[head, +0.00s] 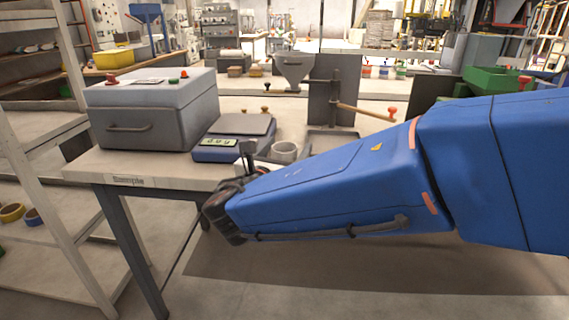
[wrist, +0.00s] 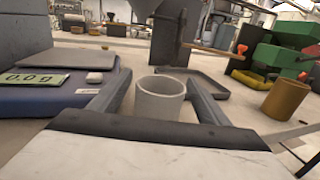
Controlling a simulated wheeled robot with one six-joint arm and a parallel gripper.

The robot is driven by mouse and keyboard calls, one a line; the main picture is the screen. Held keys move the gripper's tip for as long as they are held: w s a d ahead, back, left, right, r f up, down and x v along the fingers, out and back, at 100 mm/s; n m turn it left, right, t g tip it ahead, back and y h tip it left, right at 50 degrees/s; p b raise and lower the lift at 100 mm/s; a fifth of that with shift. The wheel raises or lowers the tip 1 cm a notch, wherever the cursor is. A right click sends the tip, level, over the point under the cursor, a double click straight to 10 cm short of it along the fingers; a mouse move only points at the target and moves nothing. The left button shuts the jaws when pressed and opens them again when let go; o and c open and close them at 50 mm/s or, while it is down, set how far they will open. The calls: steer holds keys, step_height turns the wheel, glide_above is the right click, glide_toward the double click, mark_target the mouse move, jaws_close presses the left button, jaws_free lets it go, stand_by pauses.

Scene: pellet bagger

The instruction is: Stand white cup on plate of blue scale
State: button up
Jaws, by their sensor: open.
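The white cup (wrist: 160,101) stands upright on the table, between the two open fingers of my gripper (wrist: 158,98) in the wrist view; whether either finger touches it cannot be told. In the head view the cup (head: 284,152) shows just right of the blue scale (head: 221,152), with my arm in front of its lower right. The scale has a grey plate (head: 241,124), which is bare, and a lit display reading about zero. It also shows in the wrist view (wrist: 60,106), left of my gripper.
A grey box (head: 150,112) with a handle stands left of the scale. A hopper stand with an orange-tipped lever (head: 366,110) and a flat dark tray (head: 333,142) stand behind and right of the cup. A brown cup (wrist: 285,98) and green bins (wrist: 275,62) are farther right.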

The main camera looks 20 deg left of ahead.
steer(key=shift+w, duration=1.15)
steer(key=shift+c, duration=0.3)
steer(key=c, duration=1.2)
steer(key=shift+r, duration=0.15)
